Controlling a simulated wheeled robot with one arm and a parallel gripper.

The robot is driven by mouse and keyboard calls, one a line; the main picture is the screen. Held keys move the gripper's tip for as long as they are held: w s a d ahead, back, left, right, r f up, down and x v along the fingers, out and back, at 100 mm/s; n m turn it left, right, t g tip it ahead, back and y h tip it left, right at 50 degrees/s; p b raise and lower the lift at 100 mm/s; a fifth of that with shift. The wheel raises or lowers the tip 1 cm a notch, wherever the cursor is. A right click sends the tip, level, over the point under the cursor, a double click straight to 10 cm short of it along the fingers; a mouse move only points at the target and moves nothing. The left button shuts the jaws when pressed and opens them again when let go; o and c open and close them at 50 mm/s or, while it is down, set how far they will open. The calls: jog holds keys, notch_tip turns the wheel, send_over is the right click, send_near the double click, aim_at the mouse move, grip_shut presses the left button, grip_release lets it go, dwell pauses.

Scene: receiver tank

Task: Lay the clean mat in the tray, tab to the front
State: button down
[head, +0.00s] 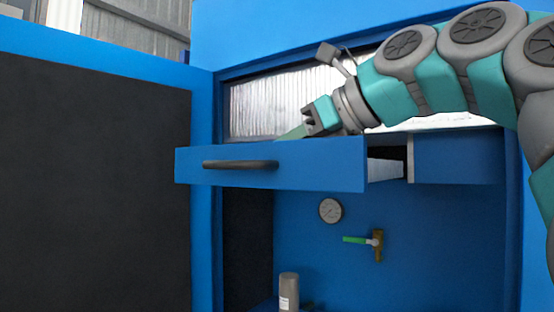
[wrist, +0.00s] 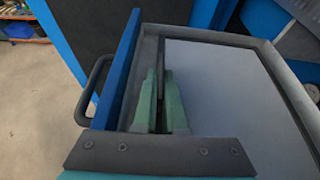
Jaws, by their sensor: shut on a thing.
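My gripper (head: 291,132) is just behind the blue front of the pulled-out tray (head: 270,164), low over its opening. In the wrist view, the green fingers (wrist: 160,78) are close together, shut on a thin dark edge that I take as the mat's tab. The mat (wrist: 235,85) is a flat pale grey sheet to the right of the fingers, within the outline of the tray's grey rim (wrist: 300,98). The tab end is toward the blue front. I cannot tell whether the mat touches the tray floor. The mat is hidden in the head view.
The tray's dark handle (head: 240,164) sticks out from its front. Below are a round gauge (head: 330,210), a green-handled valve (head: 358,240) and a grey cylinder (head: 289,290). A dark panel in a blue frame (head: 95,180) stands at left. Open floor (wrist: 45,120) lies before the tray.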

jog(key=c, duration=1)
grip_release()
jog(key=shift+f, duration=0.1)
jog(key=p+v, duration=0.1)
jog(key=v, duration=0.4)
jog(key=p+v, duration=0.2)
jog(key=v, duration=0.4)
jog(key=shift+a+r, duration=0.15)
jog(key=shift+r, duration=0.05)
jog(key=shift+s+d, duration=0.3)
jog(key=shift+d, duration=0.2)
